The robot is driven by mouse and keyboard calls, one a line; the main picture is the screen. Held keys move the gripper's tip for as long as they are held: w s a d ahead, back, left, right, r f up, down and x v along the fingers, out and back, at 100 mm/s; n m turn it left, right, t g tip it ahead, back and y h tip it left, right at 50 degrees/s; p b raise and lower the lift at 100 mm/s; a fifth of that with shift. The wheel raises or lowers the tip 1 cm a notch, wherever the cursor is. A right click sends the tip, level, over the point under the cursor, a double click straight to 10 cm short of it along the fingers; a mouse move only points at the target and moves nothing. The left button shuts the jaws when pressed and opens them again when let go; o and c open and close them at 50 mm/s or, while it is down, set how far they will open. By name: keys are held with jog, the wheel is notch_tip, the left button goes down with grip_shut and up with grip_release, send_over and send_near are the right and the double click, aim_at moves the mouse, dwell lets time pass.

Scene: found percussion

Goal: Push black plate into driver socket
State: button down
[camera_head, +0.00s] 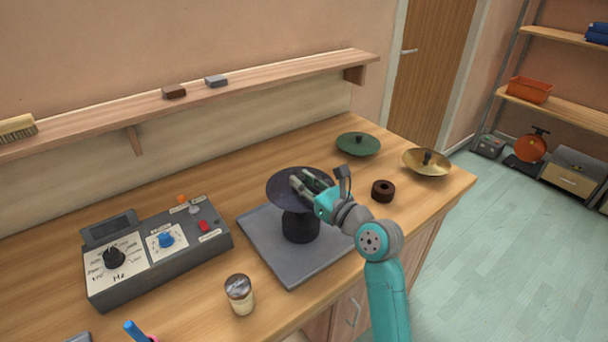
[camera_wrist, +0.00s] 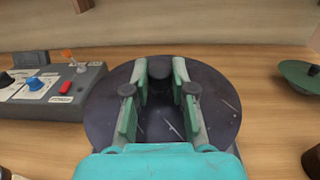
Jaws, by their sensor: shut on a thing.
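The black plate (camera_head: 285,196) is a dark round disc with light scratches, above the black driver (camera_head: 301,228), which stands on a grey base slab (camera_head: 262,235). The plate's underside and the socket are hidden, so I cannot tell how deep it sits. My gripper (camera_head: 299,181) reaches over the plate from the right and is shut on the plate's central knob. In the wrist view, my gripper (camera_wrist: 160,78) has its two fingers on either side of the dark knob (camera_wrist: 160,95), over the middle of the plate (camera_wrist: 213,110).
A grey control box (camera_head: 160,250) with knobs stands left of the slab. A jar (camera_head: 239,294) is in front. A green plate (camera_head: 358,144), a brass plate (camera_head: 427,162) and a dark brown ring (camera_head: 383,190) lie to the right. A wall shelf (camera_head: 200,95) runs behind.

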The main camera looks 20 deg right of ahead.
jog(key=shift+f, duration=1.5)
jog(key=shift+f, duration=1.55)
dwell(0.5)
jog(key=c, duration=0.9)
grip_release()
jog(key=shift+s+d, duration=0.1)
jog(key=v, duration=1.1)
jog(key=shift+s+d, duration=0.1)
jog(key=shift+s, duration=0.3)
